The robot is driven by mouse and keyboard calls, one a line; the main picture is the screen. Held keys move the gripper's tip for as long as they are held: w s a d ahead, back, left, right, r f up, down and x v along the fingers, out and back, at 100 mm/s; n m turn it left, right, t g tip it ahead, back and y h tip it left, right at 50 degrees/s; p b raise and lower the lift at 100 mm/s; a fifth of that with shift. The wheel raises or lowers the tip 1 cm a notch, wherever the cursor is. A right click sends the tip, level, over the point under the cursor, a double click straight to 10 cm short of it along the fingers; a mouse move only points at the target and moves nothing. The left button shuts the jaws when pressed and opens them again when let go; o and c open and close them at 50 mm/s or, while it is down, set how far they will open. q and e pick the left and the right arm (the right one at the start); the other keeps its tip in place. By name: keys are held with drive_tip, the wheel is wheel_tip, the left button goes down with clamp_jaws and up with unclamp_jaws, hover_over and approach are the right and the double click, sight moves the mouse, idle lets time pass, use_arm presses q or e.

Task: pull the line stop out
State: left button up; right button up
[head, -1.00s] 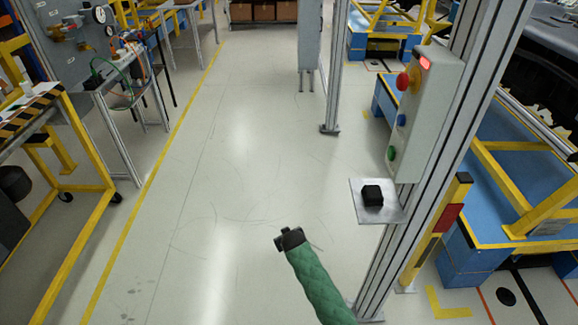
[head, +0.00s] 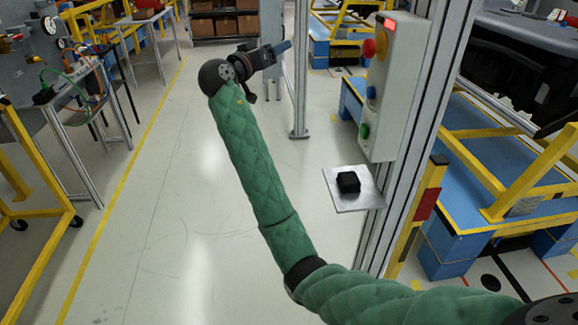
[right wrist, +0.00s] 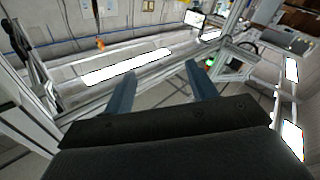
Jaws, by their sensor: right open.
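The line stop is a red mushroom button (head: 375,46) on the left face of a pale grey control box (head: 398,95) fixed to an aluminium post. It has a yellow collar. I cannot tell from this angle how far it stands out. My right gripper (head: 285,47) is raised to the left of the button at about its height, with a clear gap. Its blue fingers point right, toward the box side. In the right wrist view the fingers (right wrist: 160,84) are apart with nothing between them. My left gripper is out of view.
A thinner post (head: 300,80) stands behind the gripper. Open floor lies left.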

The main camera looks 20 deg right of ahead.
drive_tip(key=s+d+r+m+g+h, duration=0.1)
drive_tip(key=s+r+m+g+h, duration=0.15)
drive_tip(key=s+m+g, duration=0.35)
drive_tip(key=s+d+r+m+g+h, duration=0.1)
drive_tip(key=s+d+r+m+g, duration=0.2)
drive_tip(key=s, duration=0.4)
drive_tip(key=m+g+y, duration=0.2)
drive_tip(key=m+g, duration=0.4)
drive_tip(key=m, duration=0.1)
approach(364, 49)
use_arm(q)
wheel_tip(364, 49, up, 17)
drive_tip(key=p, duration=0.1)
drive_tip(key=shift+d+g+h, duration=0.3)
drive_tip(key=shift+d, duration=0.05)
use_arm(e)
drive_tip(key=shift+t, duration=0.3)
drive_tip(key=shift+s+x, duration=0.2)
drive_tip(key=shift+x, duration=4.1)
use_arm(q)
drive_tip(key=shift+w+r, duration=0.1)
use_arm(e)
drive_tip(key=shift+c, duration=0.5)
